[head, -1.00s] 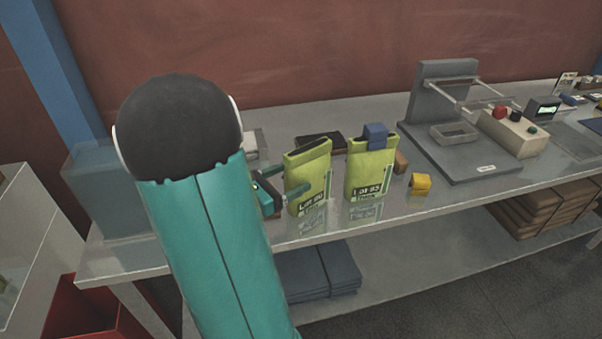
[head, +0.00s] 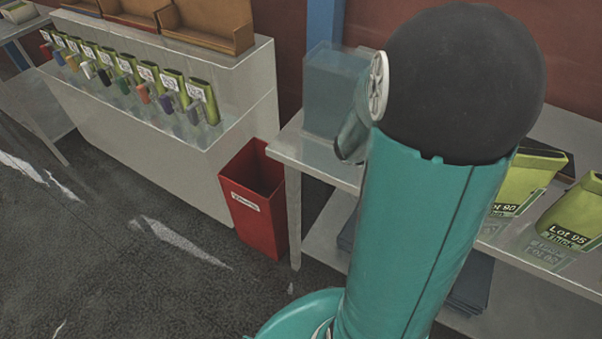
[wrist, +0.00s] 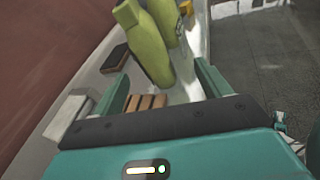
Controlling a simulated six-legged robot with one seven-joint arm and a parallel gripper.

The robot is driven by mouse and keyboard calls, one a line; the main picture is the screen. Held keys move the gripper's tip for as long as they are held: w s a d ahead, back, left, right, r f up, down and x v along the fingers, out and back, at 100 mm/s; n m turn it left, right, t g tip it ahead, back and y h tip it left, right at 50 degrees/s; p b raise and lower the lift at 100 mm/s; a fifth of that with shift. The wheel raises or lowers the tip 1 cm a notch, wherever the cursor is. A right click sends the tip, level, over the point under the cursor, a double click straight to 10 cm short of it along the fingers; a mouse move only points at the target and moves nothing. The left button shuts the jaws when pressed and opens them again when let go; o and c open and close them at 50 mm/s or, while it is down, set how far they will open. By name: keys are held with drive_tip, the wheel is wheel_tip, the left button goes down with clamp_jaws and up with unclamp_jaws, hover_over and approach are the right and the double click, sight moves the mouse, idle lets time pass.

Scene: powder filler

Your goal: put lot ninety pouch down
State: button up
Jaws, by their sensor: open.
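The Lot 90 pouch (head: 530,178) is lime green with a black label and stands on the grey table, partly hidden behind my arm in the head view. In the wrist view a green pouch (wrist: 150,52), the nearer of two, stands just beyond my open gripper (wrist: 163,75). It appears to be the Lot 90 pouch, with clear space between it and the fingers. The Lot 95 pouch (head: 574,217) stands to its right in the head view. My gripper itself is hidden behind my arm there.
A clear bin (head: 333,88) stands at the table's left end. In the wrist view, a dark box (wrist: 115,58) and a white block (wrist: 66,115) lie along the wall side.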

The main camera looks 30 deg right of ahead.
drive_tip(key=w+a+r+m+t+y, duration=0.2)
drive_tip(key=w+a+t+y, duration=0.1)
drive_tip(key=a, duration=0.8)
drive_tip(key=w+a+r+m+t+y, duration=0.3)
drive_tip(key=a+t+y, duration=0.2)
drive_tip(key=a, duration=0.6)
drive_tip(key=w+a+r+m+t+y, duration=0.2)
drive_tip(key=a+t, duration=0.5)
drive_tip(key=a, duration=0.4)
drive_tip(key=shift+w+r+m+y, duration=0.15)
drive_tip(key=shift+w+m+y, duration=0.35)
drive_tip(key=shift+w+y, duration=0.5)
drive_tip(key=shift+o, duration=0.4)
drive_tip(key=shift+s+d, duration=0.1)
